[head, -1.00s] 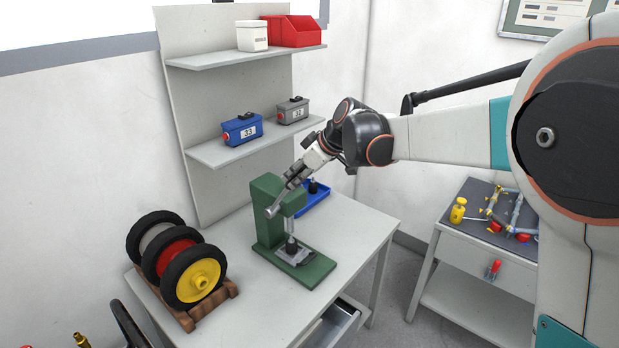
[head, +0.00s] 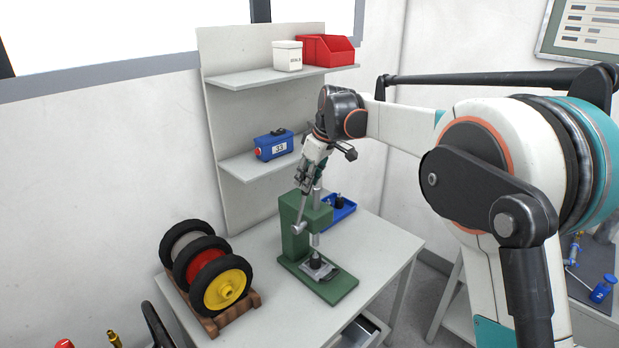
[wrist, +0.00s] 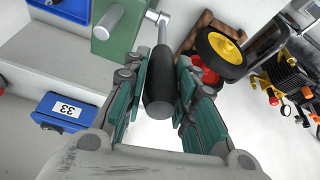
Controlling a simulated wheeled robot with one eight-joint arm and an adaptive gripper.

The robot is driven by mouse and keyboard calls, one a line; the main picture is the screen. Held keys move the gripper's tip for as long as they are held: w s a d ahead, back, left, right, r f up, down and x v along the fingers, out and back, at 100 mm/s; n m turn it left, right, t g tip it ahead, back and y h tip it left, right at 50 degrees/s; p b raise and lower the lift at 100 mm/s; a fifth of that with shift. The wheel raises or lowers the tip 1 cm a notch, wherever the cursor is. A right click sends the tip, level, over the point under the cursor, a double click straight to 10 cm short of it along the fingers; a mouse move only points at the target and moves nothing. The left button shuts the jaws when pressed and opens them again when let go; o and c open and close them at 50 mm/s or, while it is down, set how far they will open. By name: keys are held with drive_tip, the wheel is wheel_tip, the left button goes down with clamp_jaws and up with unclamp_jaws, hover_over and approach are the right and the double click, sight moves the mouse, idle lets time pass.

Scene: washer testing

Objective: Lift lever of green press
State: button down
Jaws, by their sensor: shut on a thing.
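The green press (head: 296,232) stands on the grey table, and part of its green body (wrist: 122,32) shows at the top of the wrist view. Its lever runs from the metal pivot at the side of the press to a black handle (wrist: 160,85). In the head view the lever (head: 300,208) points steeply upward from the pivot. My gripper (wrist: 160,100) is shut on the black handle, with a teal-padded finger on each side. In the head view my gripper (head: 309,178) is above the press and partly hides the handle.
Wheels on a wooden stand (head: 235,312) sit left of the press. A blue tray (head: 340,212) lies behind it. A shelf unit (head: 228,112) with a blue box (head: 273,146) rises at the back. The table front right of the press is clear.

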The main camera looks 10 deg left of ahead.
drive_tip(key=shift+a+r, duration=0.1)
drive_tip(key=c, duration=1.6)
unclamp_jaws()
drive_tip(key=shift+o, duration=1.4)
drive_tip(key=shift+w+a, duration=0.15)
drive_tip(key=v, duration=1.2)
